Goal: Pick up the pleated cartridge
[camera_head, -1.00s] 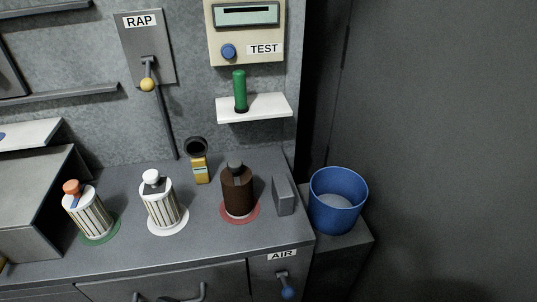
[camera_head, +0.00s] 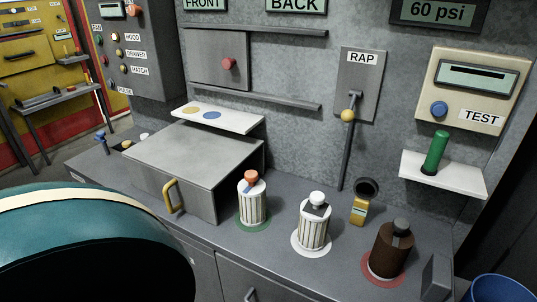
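Two pale cartridges with upright pleats stand on the grey counter in the head view. One pleated cartridge (camera_head: 253,204) has an orange cap and a blue mark near its top, and stands upright on a green disc (camera_head: 251,229). The other pleated cartridge (camera_head: 314,230) has a white cap and a dark patch near its top, and stands on a white disc (camera_head: 299,249). A dark brown cartridge (camera_head: 390,256) with a grey cap stands to their right on a red disc (camera_head: 369,272). Neither of my grippers is in view.
A grey box (camera_head: 185,157) with a yellow handle (camera_head: 170,196) stands left of the cartridges. A small yellow device (camera_head: 359,211) is behind them. A green cylinder (camera_head: 435,153) stands on a white shelf (camera_head: 460,184). A blue bucket (camera_head: 500,289) is at the lower right.

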